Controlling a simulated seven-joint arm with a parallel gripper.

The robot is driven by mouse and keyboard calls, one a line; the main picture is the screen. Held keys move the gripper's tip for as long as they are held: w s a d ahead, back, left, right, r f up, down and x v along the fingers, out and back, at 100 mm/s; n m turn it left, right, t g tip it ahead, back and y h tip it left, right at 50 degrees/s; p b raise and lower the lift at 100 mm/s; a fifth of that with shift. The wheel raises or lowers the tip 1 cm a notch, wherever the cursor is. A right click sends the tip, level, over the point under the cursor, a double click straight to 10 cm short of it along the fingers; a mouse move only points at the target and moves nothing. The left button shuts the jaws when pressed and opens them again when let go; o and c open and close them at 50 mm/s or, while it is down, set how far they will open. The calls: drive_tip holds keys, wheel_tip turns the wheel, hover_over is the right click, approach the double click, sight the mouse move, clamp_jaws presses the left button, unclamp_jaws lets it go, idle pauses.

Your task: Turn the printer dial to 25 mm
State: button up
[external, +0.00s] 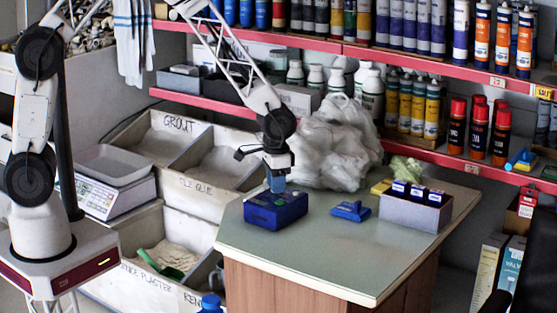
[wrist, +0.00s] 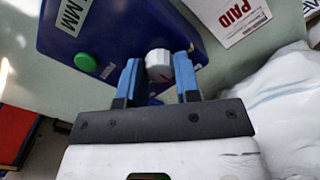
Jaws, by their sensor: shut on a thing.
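The printer is a blue box (external: 270,213) on the left part of the grey-green counter. In the wrist view the blue box (wrist: 110,35) fills the upper left, with a label reading "MM" and a green button (wrist: 85,62) on it. A white dial (wrist: 159,64) stands on its face. My gripper (wrist: 160,72) has its blue fingers on either side of the dial, shut on it. In the external view my gripper (external: 277,182) is right above the box and hides the dial. The dial's setting cannot be read.
A blue hand tool (external: 350,211) and a grey box with blue items (external: 415,212) stand to the right on the counter (external: 330,255). Crumpled white plastic bags (external: 335,150) lie behind. The counter's front is clear.

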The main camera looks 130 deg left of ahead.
drive_tip(key=o, duration=0.9)
drive_tip(key=shift+r, duration=3.9)
drive_tip(key=shift+d+r, duration=0.1)
